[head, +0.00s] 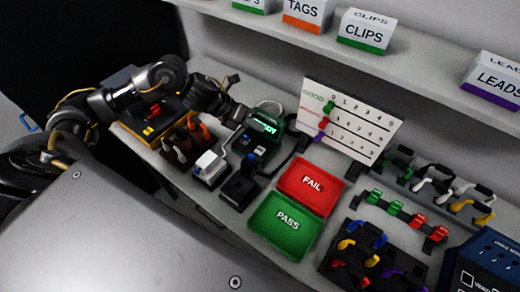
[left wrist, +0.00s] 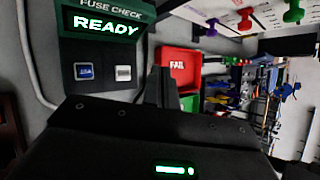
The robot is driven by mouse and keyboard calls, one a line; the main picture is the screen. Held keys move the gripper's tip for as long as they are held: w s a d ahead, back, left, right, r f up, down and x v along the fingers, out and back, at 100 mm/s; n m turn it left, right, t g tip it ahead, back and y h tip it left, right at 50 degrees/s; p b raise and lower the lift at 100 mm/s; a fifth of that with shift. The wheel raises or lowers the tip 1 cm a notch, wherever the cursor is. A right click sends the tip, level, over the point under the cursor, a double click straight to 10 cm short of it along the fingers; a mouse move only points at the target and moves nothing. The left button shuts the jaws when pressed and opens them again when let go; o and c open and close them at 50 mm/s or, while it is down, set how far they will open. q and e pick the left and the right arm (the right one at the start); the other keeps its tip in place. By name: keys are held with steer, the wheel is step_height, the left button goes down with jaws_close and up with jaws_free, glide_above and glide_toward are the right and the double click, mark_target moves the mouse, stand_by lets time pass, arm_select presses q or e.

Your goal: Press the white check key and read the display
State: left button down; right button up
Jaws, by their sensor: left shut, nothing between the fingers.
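The dark green fuse check unit (head: 262,127) stands near the back of the bench in the head view. In the left wrist view its display (left wrist: 106,25) reads "READY" in bright green letters under the label "FUSE CHECK". Below the display are a white key (left wrist: 123,73) and a blue key (left wrist: 85,71) to its left. My left gripper (head: 236,113) is beside the unit's left side in the head view. Its shut, empty fingers (left wrist: 160,86) show to the right of the white key in the left wrist view; contact with the key is not visible. My right gripper is not in view.
A red FAIL tray (head: 330,169) and a green PASS tray (head: 262,222) lie right of the unit. A white scoring board (head: 365,110) stands behind them. Small black and white devices (head: 209,167) stand in front of the unit. Cable racks (head: 400,211) fill the right.

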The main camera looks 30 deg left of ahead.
arm_select(q)
steer(key=f, duration=0.1)
steer(key=b, duration=0.6)
glide_above(256, 150)
step_height(256, 150, down, 7)
steer(key=shift+d+r, duration=0.1)
steer(key=shift+r, duration=0.1)
steer(key=shift+f, duration=0.4)
stand_by(0.7)
steer(key=shift+f, duration=0.1)
stand_by(0.3)
steer(key=shift+f+b, duration=0.3)
steer(key=shift+b, duration=0.3)
